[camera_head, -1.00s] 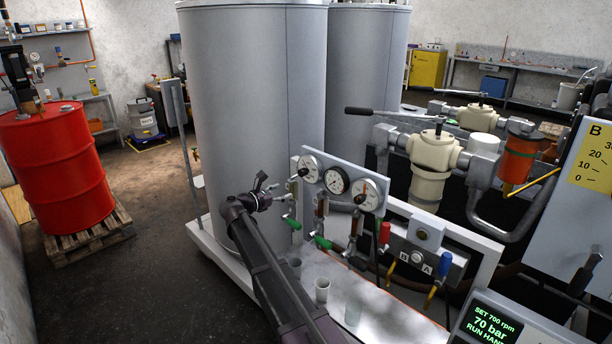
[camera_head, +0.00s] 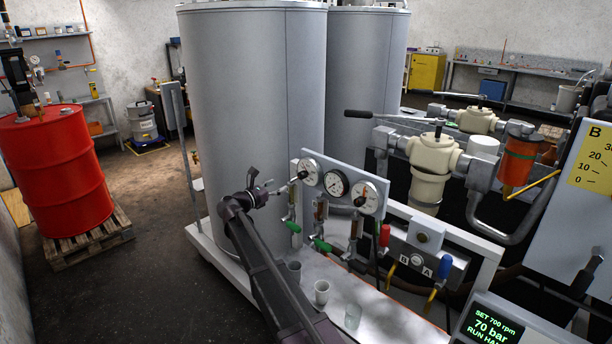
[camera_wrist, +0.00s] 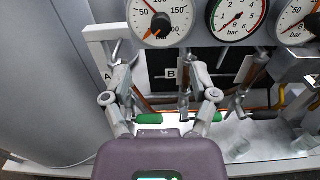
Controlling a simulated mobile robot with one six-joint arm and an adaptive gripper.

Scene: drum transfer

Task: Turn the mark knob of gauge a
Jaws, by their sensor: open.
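Gauge a seems to be the leftmost of three white dials on the grey panel, judging by the letter A below it. Its dial (camera_head: 309,171) faces my arm in the head view. In the wrist view, gauge a (camera_wrist: 143,26) is at the top, scaled in bar, with a red needle and a dark mark knob (camera_wrist: 160,23) at its centre. My gripper (camera_wrist: 160,70) is open and empty. Its two fingers point towards the panel, below the dial in the wrist view and apart from the knob. In the head view, my gripper (camera_head: 268,190) is just left of gauge a.
The other two gauges (camera_head: 336,184) (camera_head: 367,197) sit to the right. Green-handled valves (camera_head: 322,245) hang below the panel. Cups (camera_head: 321,292) stand on the white ledge. A large grey tank (camera_head: 255,100) rises close behind my arm. A red drum (camera_head: 57,170) stands at far left.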

